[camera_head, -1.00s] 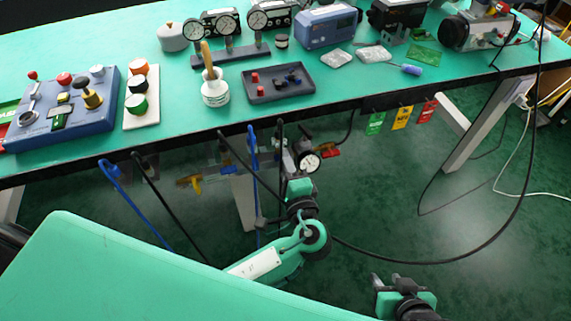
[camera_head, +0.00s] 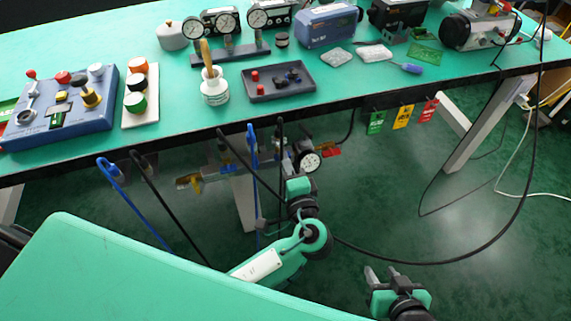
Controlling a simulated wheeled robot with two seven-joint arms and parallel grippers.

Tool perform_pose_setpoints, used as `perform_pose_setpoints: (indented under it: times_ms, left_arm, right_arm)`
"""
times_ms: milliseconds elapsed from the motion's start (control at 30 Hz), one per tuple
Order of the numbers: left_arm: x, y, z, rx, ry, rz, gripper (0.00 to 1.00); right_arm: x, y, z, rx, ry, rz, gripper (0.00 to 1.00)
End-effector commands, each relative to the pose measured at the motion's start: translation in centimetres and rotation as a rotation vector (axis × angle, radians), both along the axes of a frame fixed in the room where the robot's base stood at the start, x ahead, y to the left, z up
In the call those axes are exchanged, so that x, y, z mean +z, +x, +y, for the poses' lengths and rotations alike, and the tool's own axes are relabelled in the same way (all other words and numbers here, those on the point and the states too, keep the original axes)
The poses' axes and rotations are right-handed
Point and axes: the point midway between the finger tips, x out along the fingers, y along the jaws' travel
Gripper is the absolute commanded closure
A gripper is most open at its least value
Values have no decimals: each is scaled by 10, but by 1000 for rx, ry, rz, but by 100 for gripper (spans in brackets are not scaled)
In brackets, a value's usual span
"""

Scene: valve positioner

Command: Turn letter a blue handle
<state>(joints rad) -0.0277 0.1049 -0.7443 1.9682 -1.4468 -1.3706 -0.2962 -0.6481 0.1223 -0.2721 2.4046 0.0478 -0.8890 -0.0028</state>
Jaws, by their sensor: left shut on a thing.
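Pipework with small valve handles (camera_head: 215,173) runs under the front edge of the bench. My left gripper (camera_head: 291,168) reaches up to the pipework beside the round gauge (camera_head: 309,160). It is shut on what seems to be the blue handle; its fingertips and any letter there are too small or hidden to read. My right gripper (camera_head: 382,276) is open and empty, low over the floor.
The green bench (camera_head: 350,85) overhangs the pipework. Blue and black cables (camera_head: 135,205) hang from its edge, one crossing near my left arm. Green, yellow and red tags (camera_head: 403,117) hang at right. A black hose (camera_head: 440,258) loops beyond my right gripper.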

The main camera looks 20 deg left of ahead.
Motion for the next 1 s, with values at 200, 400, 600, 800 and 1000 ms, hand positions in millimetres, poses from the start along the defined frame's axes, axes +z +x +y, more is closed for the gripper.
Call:
perform_pose_setpoints:
  times_ms: [200, 400, 600, 800, 1000]
  left_arm:
    - [-1, 0, 0, -1, -2, 1, 89]
    - [0, 0, 0, -1, -1, 2, 69]
    - [0, -1, -1, -1, -1, 2, 69]
    - [-1, -19, -13, -1, -3, 5, 69]
    - [-1, -57, -39, -2, -4, 7, 69]
  right_arm:
    - [0, 0, 0, 0, 0, 2, 61]
    - [0, -1, 0, 0, 0, 2, 61]
    - [0, -1, 0, 0, 0, 3, 61]
    - [0, -2, 0, 0, -4, 13, 61]
    - [0, -4, -6, -5, -21, 40, 61]
